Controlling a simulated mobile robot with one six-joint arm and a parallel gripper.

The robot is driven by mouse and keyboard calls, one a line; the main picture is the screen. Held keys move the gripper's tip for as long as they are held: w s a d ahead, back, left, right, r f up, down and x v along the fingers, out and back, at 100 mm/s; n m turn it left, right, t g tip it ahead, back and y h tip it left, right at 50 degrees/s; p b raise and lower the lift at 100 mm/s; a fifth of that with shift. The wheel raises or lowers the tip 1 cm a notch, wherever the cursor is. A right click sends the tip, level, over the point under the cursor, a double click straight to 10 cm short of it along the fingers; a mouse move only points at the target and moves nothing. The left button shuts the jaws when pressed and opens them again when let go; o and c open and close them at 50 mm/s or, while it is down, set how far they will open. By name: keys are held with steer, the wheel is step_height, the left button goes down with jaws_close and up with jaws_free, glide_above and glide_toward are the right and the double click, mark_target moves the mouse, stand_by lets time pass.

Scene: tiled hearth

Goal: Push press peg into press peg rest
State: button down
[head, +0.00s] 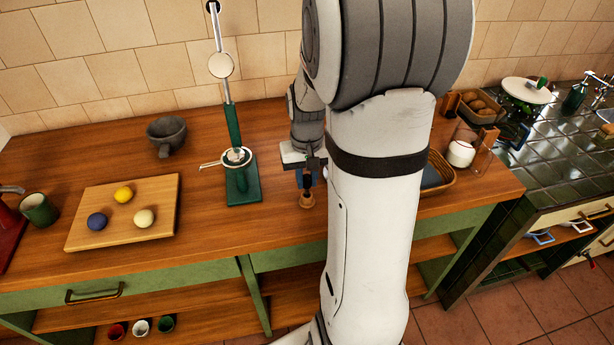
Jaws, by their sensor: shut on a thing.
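My gripper (306,179) is low over the wooden counter, just right of the green press, and partly behind my arm. It is shut on a small dark upright piece (307,187), which looks like the press peg. The piece's lower end meets a small tan wooden piece (306,201) at counter level, which may be the press peg rest. I cannot tell whether the peg is inside it, touching its top, or part of the same object. The green press (243,185) stands upright with a long lever and a pale round disc.
A board (80,232) with several coloured balls lies at left. A basket (436,176) and glass jar (465,150) are at right. Counter in front of the press is clear.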

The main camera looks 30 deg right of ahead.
steer(key=shift+f+b, duration=1.05)
steer(key=shift+f, duration=0.4)
steer(key=c, duration=1)
jaws_free()
steer(key=shift+o, duration=0.2)
steer(key=shift+r, duration=0.25)
steer(key=shift+r+p, duration=1.7)
steer(key=shift+r, duration=0.3)
steer(key=shift+r, duration=0.1)
steer(key=shift+r, duration=3.9)
